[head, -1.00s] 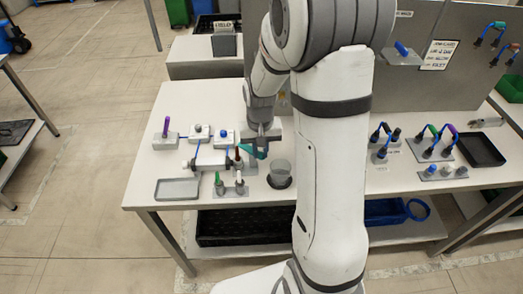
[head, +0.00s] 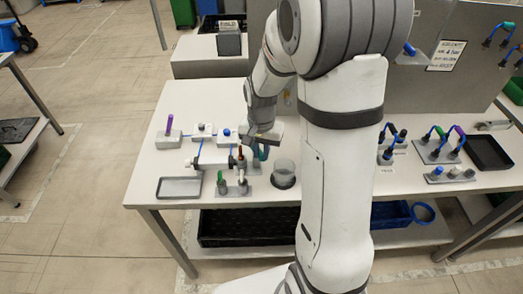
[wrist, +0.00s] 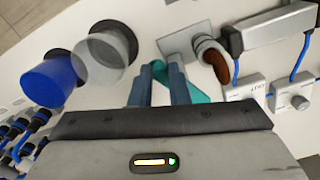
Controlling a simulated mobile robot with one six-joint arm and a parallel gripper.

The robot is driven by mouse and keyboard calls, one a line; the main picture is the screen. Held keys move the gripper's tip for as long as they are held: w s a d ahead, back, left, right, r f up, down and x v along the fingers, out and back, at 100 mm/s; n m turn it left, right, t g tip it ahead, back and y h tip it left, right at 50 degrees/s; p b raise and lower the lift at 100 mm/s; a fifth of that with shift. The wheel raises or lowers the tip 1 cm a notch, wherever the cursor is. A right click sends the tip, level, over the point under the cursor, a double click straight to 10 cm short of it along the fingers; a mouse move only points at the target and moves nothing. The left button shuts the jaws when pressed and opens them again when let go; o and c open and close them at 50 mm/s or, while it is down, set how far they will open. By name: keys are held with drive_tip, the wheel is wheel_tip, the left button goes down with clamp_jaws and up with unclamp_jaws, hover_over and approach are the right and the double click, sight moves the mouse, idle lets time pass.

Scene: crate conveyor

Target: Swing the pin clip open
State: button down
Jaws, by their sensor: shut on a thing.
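My gripper (head: 264,137) is low over the left bench, just right of the valve block. It is shut on the teal clip (head: 264,154), which shows between and beyond the fingers in the wrist view (wrist: 198,95). My gripper in that view (wrist: 163,72) points at the bench. The fingers hide the clip's gripped part. I cannot tell how the clip joins the fixture.
A clear cup (head: 284,170) stands close to the right of my gripper. A green-topped peg (head: 222,187), a grey tray (head: 180,188) and a purple-handled block (head: 168,135) are left. A white block (head: 215,155) with blue tubes is close by.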

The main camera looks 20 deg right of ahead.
drive_tip(key=c, duration=1.4)
unclamp_jaws()
wheel_tip(320, 180, up, 8)
drive_tip(key=shift+f, duration=0.2)
drive_tip(key=shift+r, duration=0.15)
drive_tip(key=shift+s+r, duration=0.25)
drive_tip(key=shift+r, duration=0.05)
drive_tip(key=s+r+n+t, duration=0.1)
drive_tip(key=s+r+n, duration=0.1)
drive_tip(key=s, duration=0.3)
drive_tip(key=s+a+r+n+t, duration=0.1)
drive_tip(key=s+n, duration=0.1)
drive_tip(key=s, duration=0.3)
drive_tip(key=s+r+n+t, duration=0.1)
drive_tip(key=s+r+n, duration=0.1)
drive_tip(key=s, duration=0.3)
drive_tip(key=shift+s+a+r+n, duration=0.2)
drive_tip(key=shift+s+r+n, duration=0.1)
drive_tip(key=shift+s, duration=0.05)
